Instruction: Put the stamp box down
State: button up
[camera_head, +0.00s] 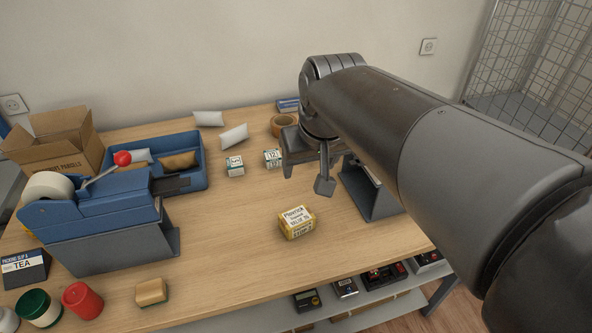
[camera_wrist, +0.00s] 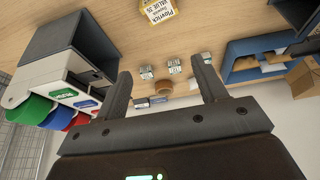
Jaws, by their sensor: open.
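My gripper (camera_head: 306,172) is open above the wooden counter, with nothing between its fingers; the wrist view also shows the fingers apart and empty (camera_wrist: 165,88). No label that I can read names the stamp box. Two small white-and-green boxes, one on the left (camera_head: 235,166) and one nearer my gripper (camera_head: 272,158), stand on the counter. The wrist view shows small boxes like these (camera_wrist: 147,72) beyond the fingertips. A yellow labelled pack (camera_head: 297,223) lies in front of my gripper, apart from it; it also shows in the wrist view (camera_wrist: 158,14).
A blue tray (camera_head: 204,170) with packets and a blue tape dispenser (camera_head: 95,215) stand at left, by an open carton (camera_head: 60,140). A tape roll (camera_head: 284,124) lies behind my gripper. A grey stand (camera_head: 368,195) is partly hidden by my arm.

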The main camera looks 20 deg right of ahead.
jog(key=s+a+f+t, duration=0.1)
jog(key=s+f, duration=0.2)
jog(key=s, duration=0.5)
jog(key=shift+a+f, duration=0.15)
jog(key=shift+f, duration=0.25)
